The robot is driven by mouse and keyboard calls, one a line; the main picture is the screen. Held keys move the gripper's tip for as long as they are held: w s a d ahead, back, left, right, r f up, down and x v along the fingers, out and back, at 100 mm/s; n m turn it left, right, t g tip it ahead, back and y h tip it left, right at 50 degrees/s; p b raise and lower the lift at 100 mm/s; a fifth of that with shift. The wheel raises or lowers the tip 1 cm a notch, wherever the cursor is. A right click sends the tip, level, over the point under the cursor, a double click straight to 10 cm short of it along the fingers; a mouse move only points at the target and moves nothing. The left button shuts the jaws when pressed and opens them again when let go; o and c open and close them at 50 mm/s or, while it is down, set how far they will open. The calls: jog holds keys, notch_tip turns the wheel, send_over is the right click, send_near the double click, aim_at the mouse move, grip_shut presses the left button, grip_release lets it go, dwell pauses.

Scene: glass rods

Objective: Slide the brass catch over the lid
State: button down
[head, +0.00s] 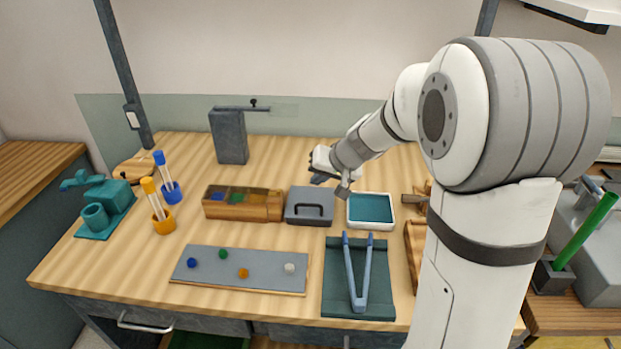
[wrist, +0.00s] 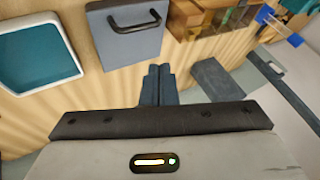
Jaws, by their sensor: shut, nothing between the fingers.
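The lid (head: 309,206) is a flat grey square with a dark bar handle. It lies at the right end of a wooden box (head: 242,213) with blue, green and orange compartments; I cannot tell whether it rests on the box or beside it. In the wrist view the lid (wrist: 122,45) is at the top, with part of the box (wrist: 188,20) to its right. I cannot make out the brass catch in either view. My gripper (head: 319,179) is shut and empty, behind the lid; its fingers (wrist: 158,78) are together below the lid in the wrist picture.
A teal-lined white tray (head: 371,196) stands right of the lid. A grey block with a thin arm (head: 229,137) stands behind. Blue (head: 170,193) and orange (head: 163,222) tube holders stand left. In front lie a grey board (head: 240,258) with coloured balls and blue tongs (head: 357,280).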

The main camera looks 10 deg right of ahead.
aim_at(275, 192)
jog(key=x, duration=0.7)
jog(key=shift+a+f, duration=0.15)
jog(key=shift+f, duration=0.15)
jog(key=a+p, duration=0.1)
jog(key=w+a, duration=0.1)
jog(key=a, duration=0.1)
jog(key=shift+a+p, duration=0.15)
jog(key=shift+p, duration=0.2)
jog(key=shift+w+a+f, duration=0.1)
jog(key=shift+a, duration=0.25)
